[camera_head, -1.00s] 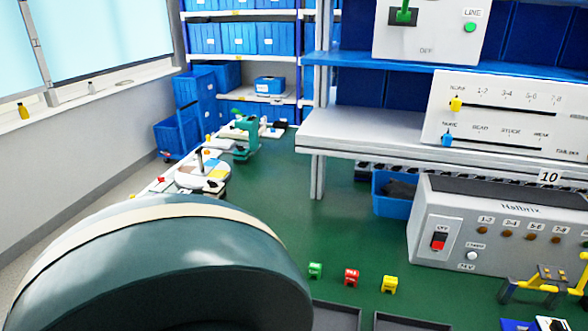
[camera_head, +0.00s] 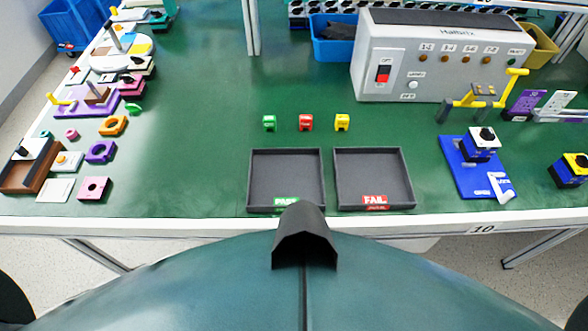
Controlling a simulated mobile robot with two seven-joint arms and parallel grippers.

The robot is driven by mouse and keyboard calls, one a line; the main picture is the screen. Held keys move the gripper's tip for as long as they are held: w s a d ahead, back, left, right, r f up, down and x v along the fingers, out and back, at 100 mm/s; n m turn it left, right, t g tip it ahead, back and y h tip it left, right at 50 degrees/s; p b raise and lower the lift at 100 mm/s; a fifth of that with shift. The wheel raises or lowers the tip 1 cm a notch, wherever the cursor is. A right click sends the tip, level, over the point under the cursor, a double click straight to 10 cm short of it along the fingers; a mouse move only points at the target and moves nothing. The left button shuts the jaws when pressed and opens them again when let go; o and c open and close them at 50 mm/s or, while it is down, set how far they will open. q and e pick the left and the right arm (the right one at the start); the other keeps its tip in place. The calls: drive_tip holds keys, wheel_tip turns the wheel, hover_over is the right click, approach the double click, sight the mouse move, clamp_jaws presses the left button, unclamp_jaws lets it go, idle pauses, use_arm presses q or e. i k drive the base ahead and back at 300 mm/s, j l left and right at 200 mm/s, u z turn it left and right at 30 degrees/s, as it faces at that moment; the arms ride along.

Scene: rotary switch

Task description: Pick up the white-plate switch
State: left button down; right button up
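A rotary switch with a white top plate and a black knob (camera_head: 482,143) stands upright on a blue fixture (camera_head: 462,178) at the right of the green table. A second rotary switch (camera_head: 570,171), with yellow and dark blue parts and a black knob, stands on the table to its right, near the picture's edge. Another white plate with a black knob (camera_head: 30,147) shows on a brown box at the far left; it is too small to tell what it is. Neither of my grippers is in view.
Two grey trays, marked PASS (camera_head: 286,178) and FAIL (camera_head: 373,178), lie at the front middle. Green, red and yellow blocks (camera_head: 306,123) stand behind them. A grey test box (camera_head: 435,60) and a yellow stand (camera_head: 485,96) are farther back. Several parts crowd the left.

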sight(473, 148)
drive_tip(key=z, duration=1.3)
